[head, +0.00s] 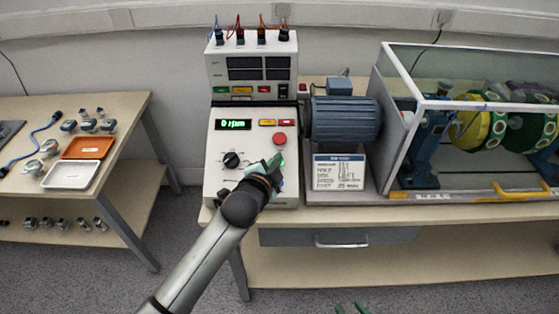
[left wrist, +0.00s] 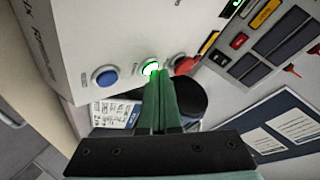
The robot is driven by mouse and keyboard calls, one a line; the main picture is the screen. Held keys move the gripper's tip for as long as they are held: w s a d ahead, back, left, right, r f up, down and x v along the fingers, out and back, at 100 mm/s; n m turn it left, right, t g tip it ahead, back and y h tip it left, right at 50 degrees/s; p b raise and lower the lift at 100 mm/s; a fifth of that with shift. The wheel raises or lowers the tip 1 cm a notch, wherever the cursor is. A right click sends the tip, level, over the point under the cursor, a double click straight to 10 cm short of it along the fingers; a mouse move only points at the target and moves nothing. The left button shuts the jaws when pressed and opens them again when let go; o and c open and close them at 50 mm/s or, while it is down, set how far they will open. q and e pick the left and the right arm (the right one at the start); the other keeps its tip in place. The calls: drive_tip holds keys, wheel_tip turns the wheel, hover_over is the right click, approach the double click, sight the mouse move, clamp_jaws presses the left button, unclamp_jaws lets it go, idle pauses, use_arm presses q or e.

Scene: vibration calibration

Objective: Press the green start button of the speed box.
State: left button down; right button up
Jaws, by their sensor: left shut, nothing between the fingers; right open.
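The speed box (head: 224,150) is a pale panel with a display reading "0 rpm", a black knob (head: 231,160) and a red button (head: 280,139). My left gripper (head: 276,163) is shut and empty at the box's front, partly covering the buttons below the red one. In the left wrist view, the green start button (left wrist: 150,67) glows between the blue button (left wrist: 105,76) and the red button (left wrist: 184,64). The left fingertips (left wrist: 160,76) overlap its lower edge; I cannot tell whether they touch it. My right gripper (head: 351,308) is open, with only its fingertips showing at the bottom edge.
A blue motor (head: 345,118) stands right of the box, above a printed card (head: 339,172). A clear-walled enclosure (head: 400,95) with discs is further right. A unit with cables (head: 249,91) stands behind the box. A side table (head: 120,108) with trays is at left.

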idle(0.4)
use_arm(q)
drive_tip(key=shift+s+r+p, duration=0.35)
drive_tip(key=shift+r+p, duration=0.3)
drive_tip(key=shift+p, duration=0.45)
drive_tip(key=r+p, duration=0.1)
drive_tip(key=s+r+p, duration=0.1)
drive_tip(key=p, duration=0.1)
drive_tip(key=shift+r, duration=0.2)
drive_tip(key=shift+s+r+p, duration=0.25)
drive_tip(key=shift+s+r, duration=0.05)
drive_tip(key=shift+r, duration=0.25)
drive_tip(key=shift+s+r+p, duration=0.2)
drive_tip(key=shift+s+r, duration=0.05)
drive_tip(key=shift+r, duration=0.25)
